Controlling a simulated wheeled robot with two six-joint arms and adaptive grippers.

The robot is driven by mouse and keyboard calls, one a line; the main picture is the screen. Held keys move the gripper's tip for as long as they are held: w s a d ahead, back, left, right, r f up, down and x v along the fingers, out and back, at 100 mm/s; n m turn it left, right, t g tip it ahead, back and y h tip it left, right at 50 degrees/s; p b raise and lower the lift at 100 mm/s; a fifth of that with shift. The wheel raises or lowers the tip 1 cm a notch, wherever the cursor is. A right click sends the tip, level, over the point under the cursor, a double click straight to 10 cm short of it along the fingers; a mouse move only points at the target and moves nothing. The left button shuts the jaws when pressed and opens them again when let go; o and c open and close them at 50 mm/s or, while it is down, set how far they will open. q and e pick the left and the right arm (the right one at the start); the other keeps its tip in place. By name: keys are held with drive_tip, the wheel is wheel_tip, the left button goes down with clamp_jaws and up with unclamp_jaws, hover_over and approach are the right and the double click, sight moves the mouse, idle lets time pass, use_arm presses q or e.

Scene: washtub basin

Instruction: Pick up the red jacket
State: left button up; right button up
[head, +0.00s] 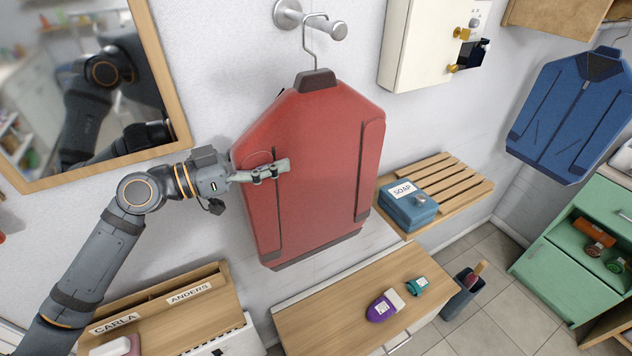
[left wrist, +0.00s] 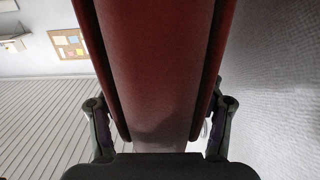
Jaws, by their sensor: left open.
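The red jacket (head: 318,160) hangs from a wire hanger on a round metal wall hook (head: 318,24) in the head view. My left gripper (head: 272,171) is at the jacket's left side, with one finger showing across its front. In the left wrist view the jacket (left wrist: 155,75) runs down the middle between the two fingers of my left gripper (left wrist: 160,125). The jaws are open around the jacket's edge. I cannot tell whether the fingers touch it. My right gripper is not in view.
A wood-framed mirror (head: 170,95) is on the wall at left. A slatted shelf (head: 445,185) holds a blue soap box (head: 408,208). A white wall cabinet (head: 425,45) is right of the hook. A blue jacket (head: 572,115) hangs far right.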

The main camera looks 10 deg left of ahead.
use_arm(q)
drive_tip(key=shift+c, duration=0.4)
drive_tip(key=c, duration=0.5)
clamp_jaws()
drive_tip(key=shift+r, duration=0.1)
